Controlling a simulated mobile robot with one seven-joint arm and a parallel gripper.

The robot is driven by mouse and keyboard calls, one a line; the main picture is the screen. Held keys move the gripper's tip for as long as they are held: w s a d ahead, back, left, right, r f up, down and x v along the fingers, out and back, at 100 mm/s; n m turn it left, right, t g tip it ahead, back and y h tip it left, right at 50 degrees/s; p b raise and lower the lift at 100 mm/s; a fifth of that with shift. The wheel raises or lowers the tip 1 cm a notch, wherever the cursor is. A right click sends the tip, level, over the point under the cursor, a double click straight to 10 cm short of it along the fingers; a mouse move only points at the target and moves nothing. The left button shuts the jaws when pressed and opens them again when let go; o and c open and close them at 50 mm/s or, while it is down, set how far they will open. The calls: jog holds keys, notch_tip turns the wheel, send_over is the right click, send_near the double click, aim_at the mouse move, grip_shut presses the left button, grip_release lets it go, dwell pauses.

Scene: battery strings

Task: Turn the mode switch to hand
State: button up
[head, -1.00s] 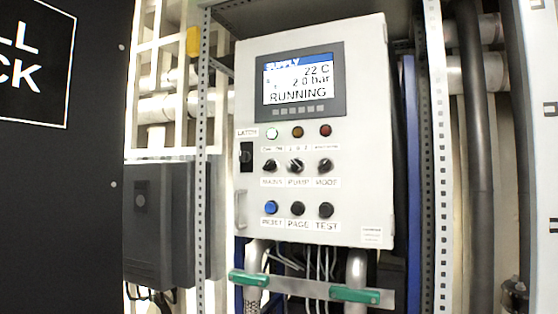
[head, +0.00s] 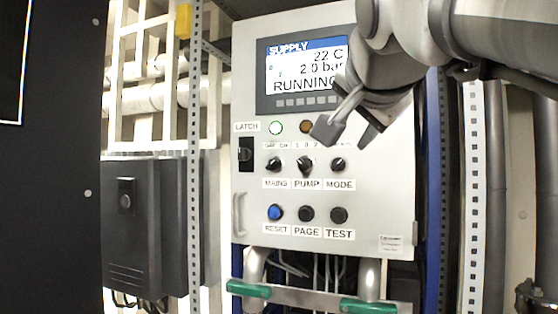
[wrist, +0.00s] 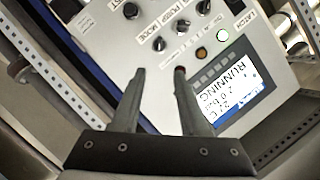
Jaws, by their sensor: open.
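The mode switch (head: 338,165) is a small black rotary knob on the grey panel, right end of the row of three, above the label MODE. Its pointer seems to lean up and right; its position labels are too small to read. It also shows in the wrist view (wrist: 159,43), beyond the fingertips. My gripper (head: 347,137) is open and empty, just above the mode switch in the head view, apart from it. In the wrist view its two fingers (wrist: 159,72) are spread, with the switch roughly in line with the gap between them.
The pump (head: 305,164) and mains (head: 274,164) knobs sit left of the mode switch. Below are the reset (head: 276,213), page (head: 306,214) and test (head: 338,215) buttons. The display (head: 300,78) reads RUNNING. My arm hides the red lamp in the head view.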

aim_at(338, 163)
jog(key=p+x, duration=0.2)
jog(key=x, duration=1.5)
jog(key=shift+w, duration=0.15)
jog(key=shift+c, duration=0.3)
grip_shut()
